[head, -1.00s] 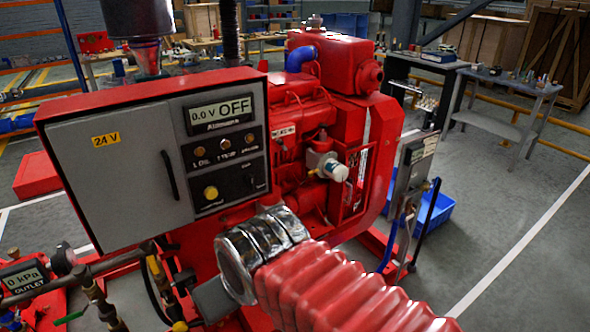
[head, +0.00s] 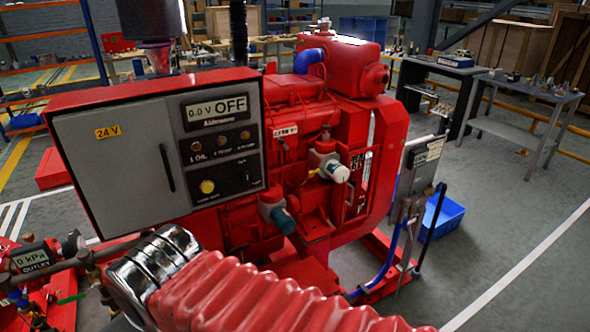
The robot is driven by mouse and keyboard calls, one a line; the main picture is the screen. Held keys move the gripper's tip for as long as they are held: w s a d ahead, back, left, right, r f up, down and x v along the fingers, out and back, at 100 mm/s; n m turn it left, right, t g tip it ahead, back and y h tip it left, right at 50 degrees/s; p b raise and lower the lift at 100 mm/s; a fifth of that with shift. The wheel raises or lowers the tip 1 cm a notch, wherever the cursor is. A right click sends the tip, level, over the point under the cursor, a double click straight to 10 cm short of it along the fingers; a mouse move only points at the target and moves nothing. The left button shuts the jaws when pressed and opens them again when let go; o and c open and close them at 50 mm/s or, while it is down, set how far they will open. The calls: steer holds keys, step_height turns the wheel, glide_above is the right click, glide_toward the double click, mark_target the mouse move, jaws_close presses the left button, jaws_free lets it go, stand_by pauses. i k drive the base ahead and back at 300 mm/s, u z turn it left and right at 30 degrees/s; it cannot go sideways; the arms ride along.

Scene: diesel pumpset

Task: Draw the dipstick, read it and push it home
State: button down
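The red diesel engine (head: 300,110) stands in the middle of the head view, behind and right of the grey control panel (head: 120,170). I cannot make out the dipstick for certain. My gripper is not in view. A red ribbed sleeve (head: 250,297) with a chrome band (head: 155,262) crosses the front; I cannot tell whether it is mine.
A teal-ended cylinder (head: 284,220) sticks out low on the engine. A control post (head: 415,185) and blue bin (head: 440,218) stand to the right. A workbench (head: 525,90) is farther back. Floor at right is clear.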

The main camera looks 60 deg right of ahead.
mark_target(311, 173)
steer(key=u, duration=1.8)
steer(key=k, duration=0.9)
steer(key=z, duration=2.1)
